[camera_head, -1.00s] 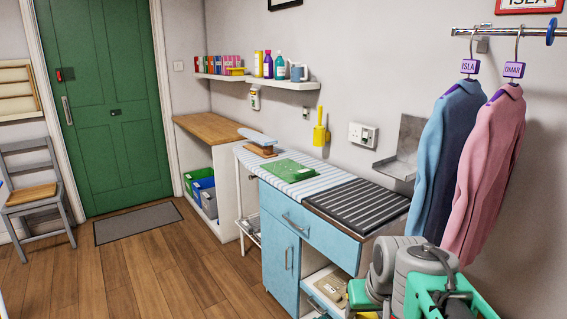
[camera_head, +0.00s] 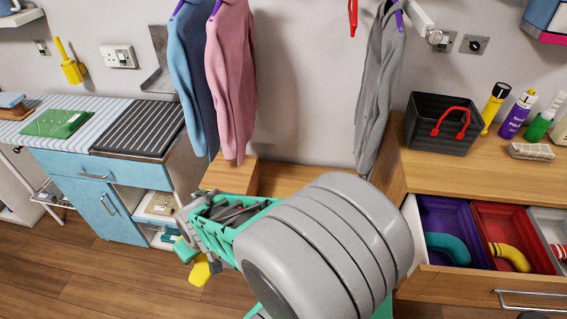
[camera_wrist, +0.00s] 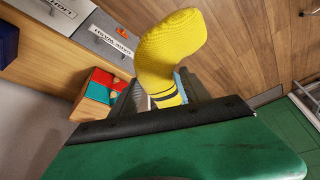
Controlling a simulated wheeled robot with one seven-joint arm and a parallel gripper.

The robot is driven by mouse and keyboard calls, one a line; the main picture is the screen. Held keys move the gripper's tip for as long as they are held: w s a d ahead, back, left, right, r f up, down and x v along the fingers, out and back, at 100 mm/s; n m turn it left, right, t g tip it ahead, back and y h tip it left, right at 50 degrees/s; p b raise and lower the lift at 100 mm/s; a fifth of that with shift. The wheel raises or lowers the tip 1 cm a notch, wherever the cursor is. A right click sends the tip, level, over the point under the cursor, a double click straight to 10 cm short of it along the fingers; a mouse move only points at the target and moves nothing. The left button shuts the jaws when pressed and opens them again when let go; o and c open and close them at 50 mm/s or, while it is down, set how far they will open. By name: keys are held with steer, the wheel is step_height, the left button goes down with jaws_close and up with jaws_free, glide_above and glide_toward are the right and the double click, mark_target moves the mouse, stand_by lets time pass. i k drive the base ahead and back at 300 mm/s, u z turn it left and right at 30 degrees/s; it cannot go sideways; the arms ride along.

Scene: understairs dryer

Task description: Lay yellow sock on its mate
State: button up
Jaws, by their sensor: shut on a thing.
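My gripper (camera_head: 190,258) is shut on a yellow sock (camera_head: 201,271). In the head view the sock shows small, hanging below the fingers over the floor. In the wrist view the sock (camera_wrist: 168,48) sticks out past the fingers, with dark bands near the gripped end. Another yellow sock (camera_head: 512,257) with dark bands at one end lies in a red compartment (camera_head: 500,218) of the open drawer at right. My gripper is well to the left of that drawer; my arm covers part of the space between.
A teal sock (camera_head: 450,249) lies in the purple compartment (camera_head: 447,212); a striped sock is at the right edge. A dark basket (camera_head: 440,125) and bottles stand on the counter above. Hanging clothes (camera_head: 232,85) are behind my arm. The blue cabinet (camera_head: 95,205) is at left.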

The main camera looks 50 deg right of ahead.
mark_target(506, 257)
steer(key=u, duration=0.75)
steer(key=k, duration=1.2)
steer(key=u, duration=0.4)
steer(key=k, duration=1.3)
steer(key=z, duration=0.55)
